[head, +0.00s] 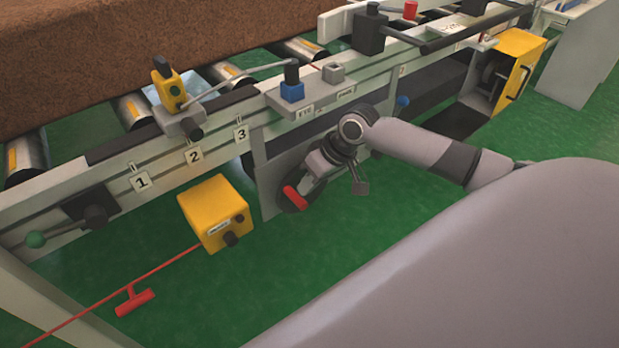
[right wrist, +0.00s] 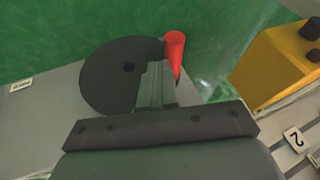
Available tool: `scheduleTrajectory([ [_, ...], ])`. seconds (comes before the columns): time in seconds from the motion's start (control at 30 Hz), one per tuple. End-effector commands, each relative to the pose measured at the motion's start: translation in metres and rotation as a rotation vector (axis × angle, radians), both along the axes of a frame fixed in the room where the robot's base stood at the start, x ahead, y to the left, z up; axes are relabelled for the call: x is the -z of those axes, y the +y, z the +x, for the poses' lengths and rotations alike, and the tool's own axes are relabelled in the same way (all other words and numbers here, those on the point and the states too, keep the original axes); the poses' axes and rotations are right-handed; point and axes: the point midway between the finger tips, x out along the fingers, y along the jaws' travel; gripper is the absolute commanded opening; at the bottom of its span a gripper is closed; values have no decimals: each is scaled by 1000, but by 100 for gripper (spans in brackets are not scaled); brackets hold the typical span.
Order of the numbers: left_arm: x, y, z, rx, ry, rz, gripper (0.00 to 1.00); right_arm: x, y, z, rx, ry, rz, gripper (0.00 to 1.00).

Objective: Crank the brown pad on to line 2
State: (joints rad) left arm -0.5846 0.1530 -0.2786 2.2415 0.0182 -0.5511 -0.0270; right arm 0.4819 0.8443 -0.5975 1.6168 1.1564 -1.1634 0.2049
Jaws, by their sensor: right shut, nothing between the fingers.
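The brown pad (head: 130,45) lies on the rollers (head: 29,150) at the upper left of the head view. Number plates 1 (head: 141,183), 2 (head: 194,155) and 3 (head: 241,133) sit along the front rail. A dark crank disc (right wrist: 112,76) with a red handle (right wrist: 174,52) is on the front panel; the red handle (head: 294,198) also shows in the head view. My right gripper (right wrist: 156,72) is shut and empty, in front of the disc and close beside the handle. Whether it touches the handle I cannot tell. My left gripper is out of view.
A yellow box (head: 214,213) hangs below the rail, left of the crank, with a red cord (head: 170,264) and red T-handle (head: 135,302). A yellow and black clamp (head: 170,84) and a blue-based knob (head: 291,88) stand on the rail. The green floor in front is open.

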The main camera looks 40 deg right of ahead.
Motion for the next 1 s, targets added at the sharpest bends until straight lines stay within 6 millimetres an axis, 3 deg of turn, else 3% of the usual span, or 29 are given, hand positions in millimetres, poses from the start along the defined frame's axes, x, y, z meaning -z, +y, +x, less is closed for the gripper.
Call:
scheduleTrajectory([
  [0.1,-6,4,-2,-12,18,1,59,-4,4,-1,-2,0,-28,0],
  [0.2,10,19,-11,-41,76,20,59,-5,7,-1,-1,-2,-65,0],
  [0.5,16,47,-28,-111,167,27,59,1,19,-3,-4,-14,-227,0],
  [0.8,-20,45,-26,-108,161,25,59,12,32,-4,-4,-31,-436,0],
  [1.0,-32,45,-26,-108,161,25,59,26,42,-5,-4,-44,-610,0],
])
